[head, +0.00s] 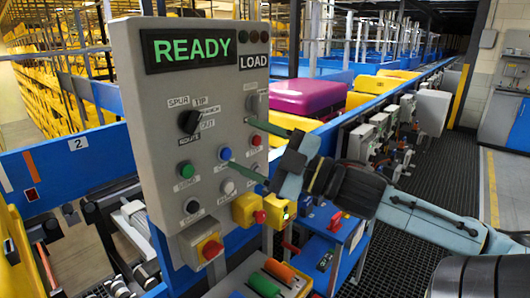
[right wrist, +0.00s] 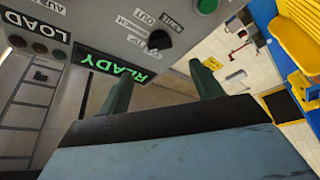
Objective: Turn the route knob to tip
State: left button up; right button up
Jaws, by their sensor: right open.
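The grey control panel (head: 150,95) stands left of centre in the head view, with a green READY display (head: 187,48). The black route knob (head: 189,122) is on its upper left part, among the labels SPUR, TIP and OUT. I cannot tell which label it points at. In the right wrist view the knob (right wrist: 159,40) shows at the top, beyond the fingers. My right gripper (head: 257,150) is open and empty in front of the panel, right of the knob and apart from it. Its two green fingers also show in the right wrist view (right wrist: 162,75). My left gripper is not seen.
Other buttons surround the knob, including a green one (head: 187,170) and a blue one (head: 225,153). A red emergency button (head: 211,249) sticks out low on the panel. A magenta case (head: 307,96) lies on the conveyor behind. The grated floor at right is clear.

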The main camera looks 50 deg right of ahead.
jog(key=shift+v, duration=1.1)
jog(key=shift+d+f, duration=0.1)
